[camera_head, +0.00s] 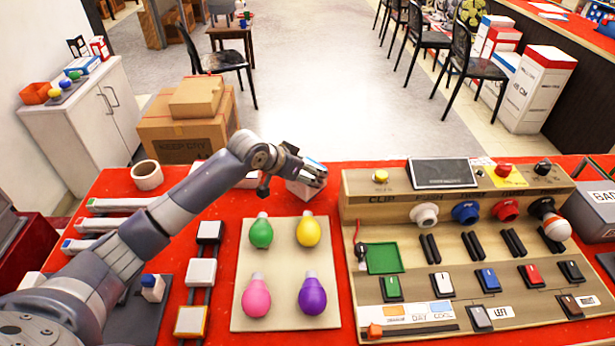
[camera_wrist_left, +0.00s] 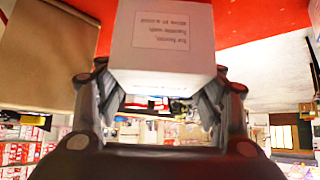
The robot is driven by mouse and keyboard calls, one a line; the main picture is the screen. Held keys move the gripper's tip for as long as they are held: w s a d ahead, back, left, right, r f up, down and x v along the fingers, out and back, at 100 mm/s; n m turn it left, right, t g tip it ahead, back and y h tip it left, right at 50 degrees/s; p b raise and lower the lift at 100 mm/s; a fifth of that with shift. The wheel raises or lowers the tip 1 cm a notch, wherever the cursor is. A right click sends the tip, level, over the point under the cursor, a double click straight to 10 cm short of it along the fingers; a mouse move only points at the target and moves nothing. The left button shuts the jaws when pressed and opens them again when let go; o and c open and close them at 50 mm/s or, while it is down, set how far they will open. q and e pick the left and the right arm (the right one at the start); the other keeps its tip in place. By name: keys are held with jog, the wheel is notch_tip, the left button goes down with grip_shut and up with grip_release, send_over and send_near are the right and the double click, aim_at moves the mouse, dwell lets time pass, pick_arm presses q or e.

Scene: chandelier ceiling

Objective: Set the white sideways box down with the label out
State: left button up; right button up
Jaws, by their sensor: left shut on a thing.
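The white box (camera_head: 300,190) is between the fingers of my left gripper (camera_head: 314,177), near the far edge of the red table, left of the control console. In the left wrist view the white box (camera_wrist_left: 168,45) fills the top middle, and a small printed label on one face reads upside down to this camera. The fingers of the left gripper (camera_wrist_left: 162,95) lie on either side of the box and are shut on it. The gripper hides part of the box in the head view, and I cannot tell whether its underside touches the table. My right gripper is not in view.
A beige board (camera_head: 285,273) with several coloured bulbs lies in front of the box. The console (camera_head: 455,250) with switches stands to the right. A narrow strip of bare red table surrounds the board.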

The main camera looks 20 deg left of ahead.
pick_arm(q)
jog(key=shift+f, duration=1.25)
jog(key=shift+f, duration=0.1)
jog(key=o, duration=1.1)
